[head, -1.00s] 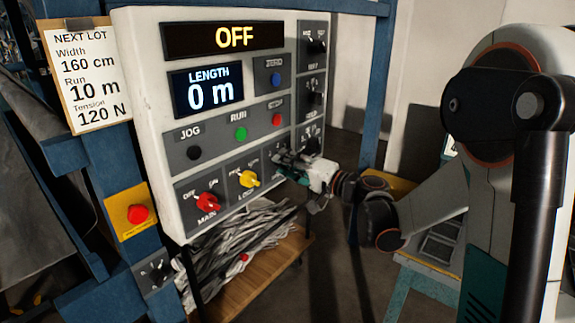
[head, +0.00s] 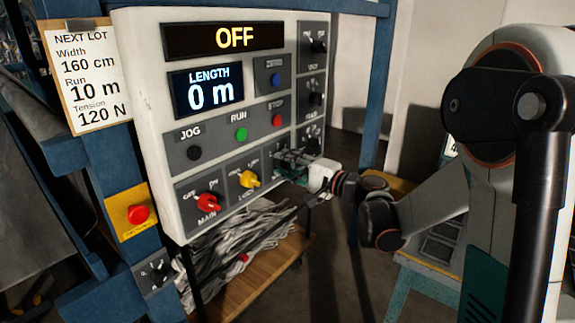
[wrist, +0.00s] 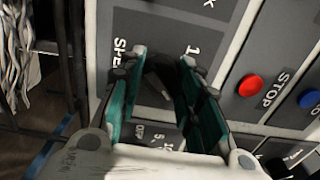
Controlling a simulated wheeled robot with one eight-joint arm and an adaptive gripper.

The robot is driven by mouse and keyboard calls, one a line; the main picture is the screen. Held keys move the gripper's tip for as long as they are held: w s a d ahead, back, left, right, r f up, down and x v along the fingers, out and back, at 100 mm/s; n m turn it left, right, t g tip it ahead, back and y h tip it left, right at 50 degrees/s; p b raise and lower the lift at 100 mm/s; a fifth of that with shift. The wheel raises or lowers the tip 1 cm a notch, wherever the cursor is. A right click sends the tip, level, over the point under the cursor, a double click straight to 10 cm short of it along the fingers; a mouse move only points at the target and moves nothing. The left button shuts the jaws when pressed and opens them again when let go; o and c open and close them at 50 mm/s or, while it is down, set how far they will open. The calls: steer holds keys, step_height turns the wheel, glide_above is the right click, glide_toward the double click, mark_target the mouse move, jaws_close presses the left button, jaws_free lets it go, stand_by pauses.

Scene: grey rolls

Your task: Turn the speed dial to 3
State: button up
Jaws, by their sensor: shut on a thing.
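The speed dial (wrist: 163,72) is a black knob on a grey plate (wrist: 150,25) in the wrist view. Part of a label, seemingly SPEED, shows beside it, with a 1 near its other side. My gripper (wrist: 166,85) has its teal fingers shut on the dial, one on each side. The fingers cover much of the knob and scale, so I cannot read its setting. In the head view my gripper (head: 284,158) is at the panel's lower right and hides the dial. The top display (head: 222,39) reads OFF.
The white control panel (head: 150,110) carries a red MAIN switch (head: 207,202), a yellow switch (head: 248,179), several buttons and other black knobs (head: 316,98) above my gripper. The red STOP button (wrist: 250,86) is close in the wrist view. A lot card (head: 93,80) hangs left.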

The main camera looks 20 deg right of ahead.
steer(key=o, duration=1)
steer(key=shift+o, duration=0.2)
steer(key=v, duration=1.2)
